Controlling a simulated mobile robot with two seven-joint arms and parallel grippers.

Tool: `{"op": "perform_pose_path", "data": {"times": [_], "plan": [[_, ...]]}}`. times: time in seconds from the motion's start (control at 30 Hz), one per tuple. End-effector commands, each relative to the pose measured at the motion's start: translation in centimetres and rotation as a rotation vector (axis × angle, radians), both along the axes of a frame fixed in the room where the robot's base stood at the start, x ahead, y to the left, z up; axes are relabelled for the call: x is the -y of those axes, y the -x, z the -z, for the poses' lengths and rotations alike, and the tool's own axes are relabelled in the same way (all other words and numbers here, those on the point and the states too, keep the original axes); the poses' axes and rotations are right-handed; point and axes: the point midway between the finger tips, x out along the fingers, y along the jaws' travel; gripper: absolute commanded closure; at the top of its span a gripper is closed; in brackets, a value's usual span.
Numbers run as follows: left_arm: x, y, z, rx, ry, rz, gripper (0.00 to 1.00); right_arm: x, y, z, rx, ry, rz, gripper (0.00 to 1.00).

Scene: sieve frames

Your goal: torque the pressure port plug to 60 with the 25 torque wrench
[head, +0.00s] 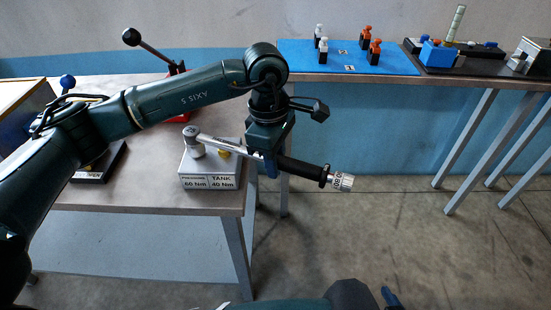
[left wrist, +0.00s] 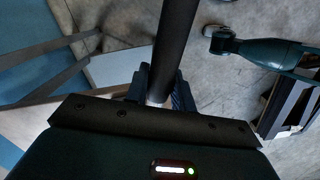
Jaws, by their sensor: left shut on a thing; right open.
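My left gripper (head: 271,165) is shut on the torque wrench, around its shaft near the black handle (head: 303,169). The wrench lies roughly level, its silver head (head: 193,137) over the left side of the pale port block (head: 209,171). That side is labelled PRESSURE 60 Nm; the right side reads TANK 40 Nm. The pressure plug is hidden under the head and socket. A brass-coloured plug (head: 223,151) shows on the tank side. The handle ends in a silver collar (head: 341,181) with small numbers. The left wrist view shows the handle (left wrist: 174,45) between my fingers. My right gripper (head: 388,297) is open, low in view.
The block stands near the front right corner of the grey table (head: 120,195). Behind my arm are a black-knobbed lever (head: 150,47) and a red base. A blue mat (head: 345,58) with white and orange pieces lies on a back bench. Open floor (head: 370,230) lies right.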

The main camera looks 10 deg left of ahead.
Motion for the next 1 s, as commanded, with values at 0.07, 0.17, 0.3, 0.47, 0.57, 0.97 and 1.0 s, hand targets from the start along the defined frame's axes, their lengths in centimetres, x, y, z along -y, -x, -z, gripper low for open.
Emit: {"op": "perform_pose_path", "data": {"times": [0.07,0.17,0.3,0.47,0.57,0.97,1.0], "plan": [[0.0,-0.1,-0.7,0.005,0.001,0.0,1.0,0.0,0.0,-0.2,-0.002,0.001,-0.001,0.48],[0.0,-0.1,-1.1,0.005,0.001,0.0,1.0,0.0,0.0,-0.5,-0.002,0.001,-0.001,0.48],[0.0,-0.1,-1.8,0.005,0.001,0.0,1.0,0.0,0.0,-0.8,-0.003,0.002,-0.001,0.48],[0.0,-0.1,-2.5,0.005,0.0,0.0,1.0,0.0,0.1,-1.1,-0.003,0.001,0.0,0.48],[0.0,-0.1,-2.9,0.005,0.0,0.0,1.0,0.0,0.0,-1.3,-0.003,0.001,0.0,0.48],[0.0,-0.1,-4.7,0.004,0.001,0.001,1.0,0.0,0.1,-2.2,-0.003,0.001,0.0,0.48],[0.0,-0.1,-4.8,0.004,0.001,0.001,1.0,0.0,0.1,-2.2,-0.002,0.001,0.0,0.48]]}}
